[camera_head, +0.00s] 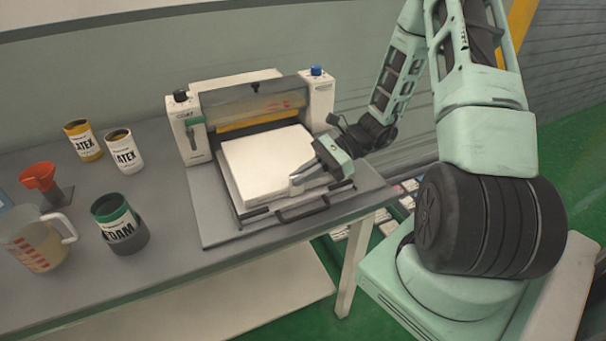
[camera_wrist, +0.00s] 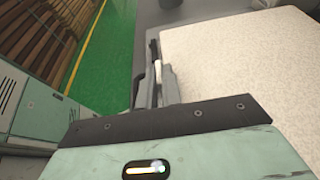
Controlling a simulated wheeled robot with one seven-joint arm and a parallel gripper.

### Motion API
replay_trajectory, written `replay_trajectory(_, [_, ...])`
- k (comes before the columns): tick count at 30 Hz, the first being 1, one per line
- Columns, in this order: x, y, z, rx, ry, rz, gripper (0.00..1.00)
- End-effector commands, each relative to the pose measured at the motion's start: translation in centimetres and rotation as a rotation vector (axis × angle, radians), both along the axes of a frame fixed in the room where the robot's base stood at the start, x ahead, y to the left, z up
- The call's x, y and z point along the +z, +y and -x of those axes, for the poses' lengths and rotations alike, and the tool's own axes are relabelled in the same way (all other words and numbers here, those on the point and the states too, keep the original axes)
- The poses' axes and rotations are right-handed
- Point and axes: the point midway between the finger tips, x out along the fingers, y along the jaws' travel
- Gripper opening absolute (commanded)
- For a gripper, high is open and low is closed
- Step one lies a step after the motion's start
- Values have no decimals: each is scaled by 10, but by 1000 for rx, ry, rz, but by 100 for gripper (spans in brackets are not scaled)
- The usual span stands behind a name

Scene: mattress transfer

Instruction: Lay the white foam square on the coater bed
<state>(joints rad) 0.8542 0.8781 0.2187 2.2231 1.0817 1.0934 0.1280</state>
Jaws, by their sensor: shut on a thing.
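The white foam square (camera_head: 265,160) is a thick pale slab over the bed of the coater (camera_head: 250,110) in the head view. It looks nearly level, and I cannot tell whether its underside rests on the bed. My gripper (camera_head: 312,180) is shut on the foam's right front edge. In the wrist view the foam (camera_wrist: 245,75) fills the right side, and my gripper's fingers (camera_wrist: 162,80) show at its left edge. Most of the coater bed (camera_head: 240,208) is hidden under the foam, with its frame showing at the left and front.
The grey table (camera_head: 160,235) holds a yellow latex can (camera_head: 83,141), a white latex can (camera_head: 124,152), a green-rimmed can (camera_head: 119,225), a measuring jug (camera_head: 38,238) and an orange funnel (camera_head: 40,177) left of the coater. A black handle (camera_head: 302,210) sticks out at the coater's front.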

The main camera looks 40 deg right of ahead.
Motion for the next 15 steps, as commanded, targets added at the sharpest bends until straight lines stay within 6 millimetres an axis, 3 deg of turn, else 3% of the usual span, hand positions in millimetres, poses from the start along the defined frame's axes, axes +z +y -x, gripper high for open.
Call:
replay_trajectory(11, [-5,0,0,0,-1,0,0])
replay_trajectory(14, [-4,0,0,1,-2,1,26])
replay_trajectory(15, [-4,0,0,0,-1,0,29])
